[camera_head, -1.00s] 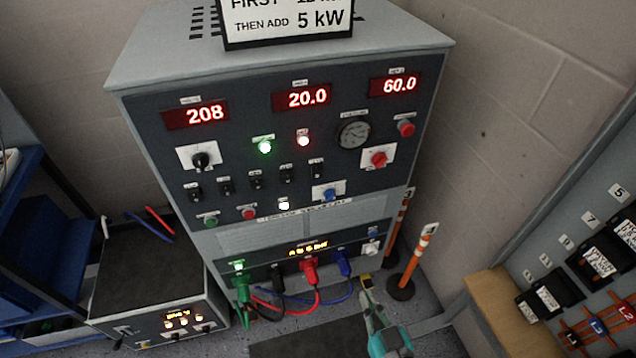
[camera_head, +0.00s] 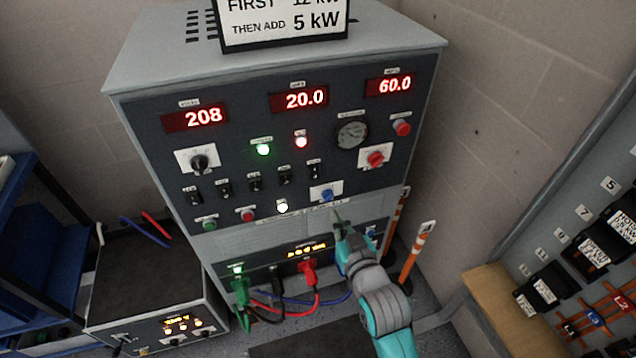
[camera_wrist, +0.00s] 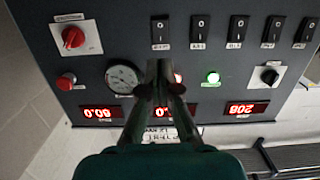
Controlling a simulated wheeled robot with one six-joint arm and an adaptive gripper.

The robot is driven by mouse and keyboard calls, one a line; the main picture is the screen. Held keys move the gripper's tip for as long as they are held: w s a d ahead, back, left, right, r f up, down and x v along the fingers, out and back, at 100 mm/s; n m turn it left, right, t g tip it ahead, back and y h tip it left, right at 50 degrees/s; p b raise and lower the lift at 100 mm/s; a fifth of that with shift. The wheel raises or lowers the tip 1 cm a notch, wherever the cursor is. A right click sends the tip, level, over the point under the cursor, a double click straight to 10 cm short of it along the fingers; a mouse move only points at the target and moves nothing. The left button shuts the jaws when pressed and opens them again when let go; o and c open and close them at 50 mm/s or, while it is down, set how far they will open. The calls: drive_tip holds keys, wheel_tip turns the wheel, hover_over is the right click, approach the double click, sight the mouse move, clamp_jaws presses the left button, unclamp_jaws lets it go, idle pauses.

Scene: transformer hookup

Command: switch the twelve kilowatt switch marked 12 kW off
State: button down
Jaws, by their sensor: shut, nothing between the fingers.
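A row of several black rocker switches (camera_head: 255,182) runs across the dark panel of the cabinet. They show upside down in the wrist view (camera_wrist: 237,31). Their small labels are too blurred for me to tell which reads 12 kW. The rightmost switch (camera_head: 315,170) in the head view appears as the leftmost one in the wrist view (camera_wrist: 160,31). My gripper (camera_head: 338,216) is shut and empty, in front of the cabinet below the blue knob. In the wrist view its fingertips (camera_wrist: 163,68) point toward the panel, just beneath that leftmost switch in the picture. I see no contact.
Red displays read 208, 20.0 (camera_head: 301,99) and 60.0. Near the switches are a blue knob (camera_head: 327,195), a red knob (camera_head: 376,159) and a black knob (camera_head: 200,162). Cables plug in below (camera_head: 308,270). Orange-white posts (camera_head: 416,255) stand at the right.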

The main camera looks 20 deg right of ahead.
sight(315, 177)
drive_tip(key=w, duration=0.4)
drive_tip(key=w+f, duration=0.1)
drive_tip(key=w, duration=0.9)
drive_tip(key=shift+f, duration=0.35)
drive_tip(key=shift+s, duration=0.1)
drive_tip(key=shift+w+f, duration=0.1)
drive_tip(key=shift+w, duration=0.15)
